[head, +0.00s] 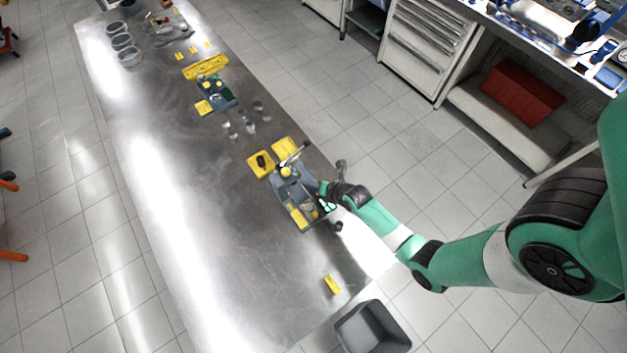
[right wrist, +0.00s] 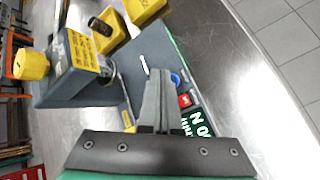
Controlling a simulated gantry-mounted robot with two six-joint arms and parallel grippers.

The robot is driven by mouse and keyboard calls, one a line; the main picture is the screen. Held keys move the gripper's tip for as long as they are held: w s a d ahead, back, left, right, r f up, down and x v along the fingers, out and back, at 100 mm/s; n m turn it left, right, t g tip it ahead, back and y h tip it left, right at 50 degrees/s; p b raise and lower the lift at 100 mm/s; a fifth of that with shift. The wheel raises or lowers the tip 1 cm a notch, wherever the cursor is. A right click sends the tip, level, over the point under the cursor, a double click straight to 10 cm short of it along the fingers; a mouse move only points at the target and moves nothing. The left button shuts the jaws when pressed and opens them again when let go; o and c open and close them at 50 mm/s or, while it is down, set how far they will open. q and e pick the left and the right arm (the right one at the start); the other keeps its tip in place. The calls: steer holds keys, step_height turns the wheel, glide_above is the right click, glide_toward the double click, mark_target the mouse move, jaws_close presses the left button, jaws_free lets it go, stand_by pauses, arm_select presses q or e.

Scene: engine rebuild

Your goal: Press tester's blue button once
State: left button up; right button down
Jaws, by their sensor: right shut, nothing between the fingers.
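The tester (head: 283,190) is a dark grey-blue unit with yellow parts on the steel table. In the right wrist view, its flat panel (right wrist: 148,52) carries a round blue button (right wrist: 176,78), a red button (right wrist: 185,100) and a green display (right wrist: 198,124) with white letters. My right gripper (head: 325,203) is over the tester's right side. In the right wrist view, its fingers (right wrist: 158,76) are together and empty, with the tips just left of the blue button in the picture. I cannot tell whether they touch the panel. My left gripper is not in view.
In the right wrist view, a tester column with a yellow knob (right wrist: 31,66) rises at left. The steel table (head: 190,200) has clear room left of the tester. A small yellow block (head: 332,284) lies nearer, and a grey bin (head: 345,330) stands beyond the table's near end.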

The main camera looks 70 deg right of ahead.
steer(key=shift+f, duration=0.3)
steer(key=shift+f+b, duration=0.45)
steer(key=shift+b, duration=0.1)
stand_by(0.3)
steer(key=shift+r, duration=0.15)
steer(key=shift+r+p, duration=0.75)
steer(key=shift+p, duration=0.1)
step_height(320, 180, up, 5)
steer(key=p, duration=0.4)
steer(key=shift+p, duration=0.3)
stand_by(0.5)
